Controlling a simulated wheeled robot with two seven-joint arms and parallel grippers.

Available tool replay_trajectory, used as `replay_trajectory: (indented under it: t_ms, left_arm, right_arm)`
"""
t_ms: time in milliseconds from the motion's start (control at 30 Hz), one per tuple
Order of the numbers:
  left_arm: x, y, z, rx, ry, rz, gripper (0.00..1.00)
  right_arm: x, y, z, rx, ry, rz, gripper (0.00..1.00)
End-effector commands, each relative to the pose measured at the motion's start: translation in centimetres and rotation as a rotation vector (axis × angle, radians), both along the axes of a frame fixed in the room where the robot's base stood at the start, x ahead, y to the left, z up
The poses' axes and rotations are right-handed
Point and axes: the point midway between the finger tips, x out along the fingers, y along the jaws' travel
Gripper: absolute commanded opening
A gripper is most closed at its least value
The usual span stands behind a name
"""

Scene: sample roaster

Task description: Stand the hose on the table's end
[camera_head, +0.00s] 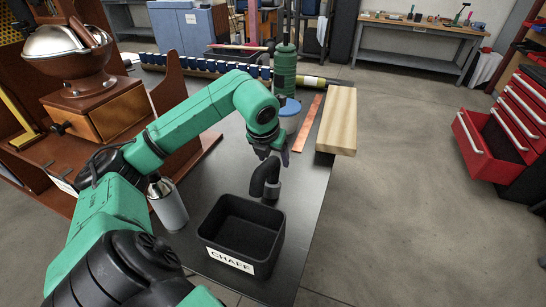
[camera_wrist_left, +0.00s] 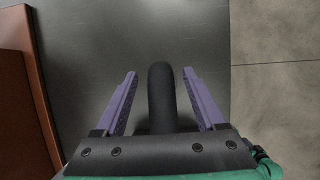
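The hose (camera_head: 263,180) is a short black bent tube on the dark table (camera_head: 300,190), just behind the black bin marked CHAFF (camera_head: 262,268). My left gripper (camera_head: 276,158) reaches down over the hose from above. In the left wrist view the hose (camera_wrist_left: 161,92) runs between the two purple fingers of the left gripper (camera_wrist_left: 160,82). The fingers are wide apart, with a gap on each side of the hose. The lower part of the hose is hidden behind the gripper's body in that view. My right gripper is not in view.
A silver canister (camera_head: 168,205) stands left of the bin. A wooden block (camera_head: 338,118), a copper strip (camera_head: 308,122) and a green bottle (camera_head: 284,70) are farther back. The brown roaster (camera_head: 105,108) fills the left. The table's right strip beside the bin is clear.

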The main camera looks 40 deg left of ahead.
Motion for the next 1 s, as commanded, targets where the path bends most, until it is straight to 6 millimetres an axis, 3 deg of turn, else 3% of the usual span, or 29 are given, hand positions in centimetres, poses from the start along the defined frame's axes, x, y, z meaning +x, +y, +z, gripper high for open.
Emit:
replay_trajectory:
  t_ms: [167,267,500,667,1000]
  left_arm:
    - [0.0,0.0,0.3,-0.001,0.0,0.0,0.72]
    - [0.0,0.0,1.2,-0.001,0.001,0.0,0.72]
    - [-2.5,-0.9,7.8,0.002,-0.006,-0.001,0.72]
    - [-3.8,-1.4,11.0,0.001,-0.003,0.0,0.72]
    - [-4.4,-1.5,11.8,0.0,0.001,0.0,0.72]
  right_arm:
    - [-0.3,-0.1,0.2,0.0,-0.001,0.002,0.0]
    - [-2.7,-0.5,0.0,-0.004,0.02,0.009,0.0]
    - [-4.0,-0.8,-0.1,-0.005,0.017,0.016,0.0]
    - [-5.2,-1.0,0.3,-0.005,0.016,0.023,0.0]
    - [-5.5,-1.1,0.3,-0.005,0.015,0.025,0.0]
